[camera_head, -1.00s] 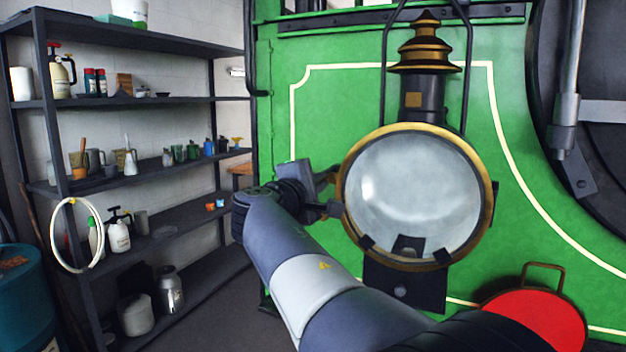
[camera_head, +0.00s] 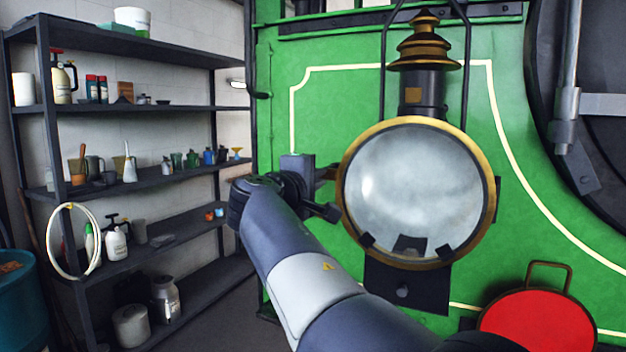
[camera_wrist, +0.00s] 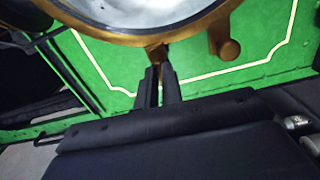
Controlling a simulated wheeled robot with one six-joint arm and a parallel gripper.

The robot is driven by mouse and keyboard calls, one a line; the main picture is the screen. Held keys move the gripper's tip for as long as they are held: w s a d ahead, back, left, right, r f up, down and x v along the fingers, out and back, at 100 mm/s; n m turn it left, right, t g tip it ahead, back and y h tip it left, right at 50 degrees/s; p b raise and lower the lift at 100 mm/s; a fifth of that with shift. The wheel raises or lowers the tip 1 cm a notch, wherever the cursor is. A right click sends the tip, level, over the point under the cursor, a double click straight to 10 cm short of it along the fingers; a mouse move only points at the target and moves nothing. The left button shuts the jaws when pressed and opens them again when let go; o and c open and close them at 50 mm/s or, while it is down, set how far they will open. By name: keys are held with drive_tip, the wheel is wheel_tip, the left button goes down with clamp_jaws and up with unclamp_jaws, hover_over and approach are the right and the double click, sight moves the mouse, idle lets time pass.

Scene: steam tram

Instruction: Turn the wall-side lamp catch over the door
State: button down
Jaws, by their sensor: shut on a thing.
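The round lamp (camera_head: 412,190) has a brass rim and a pale glass door, and hangs on the green tram front. In the wrist view its rim (camera_wrist: 120,38) crosses the top. A small brownish-brass catch (camera_wrist: 157,53) sits at the rim, between my fingertips. My gripper (camera_wrist: 157,72) is shut on this catch. In the head view my gripper (camera_head: 331,174) is at the lamp's left edge, partly hidden, and the catch cannot be made out clearly there. A thicker brass knob (camera_wrist: 224,44) stands out at the rim to the right of the gripper in the wrist view.
A dark shelf rack (camera_head: 150,181) with bottles, mugs and cans stands on the left. A red disc with a handle (camera_head: 540,325) is below the lamp at right. A dark round door (camera_head: 585,100) is at far right. Floor shows between rack and tram.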

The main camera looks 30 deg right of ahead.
drive_tip(key=shift+r, duration=0.3)
drive_tip(key=c, duration=1.6)
unclamp_jaws()
drive_tip(key=shift+w+a+f, duration=0.1)
drive_tip(key=shift+f, duration=0.05)
drive_tip(key=shift+o, duration=0.2)
drive_tip(key=b+v, duration=0.2)
drive_tip(key=v, duration=0.9)
drive_tip(key=p+x, duration=0.2)
drive_tip(key=x, duration=0.9)
drive_tip(key=shift+p, duration=0.35)
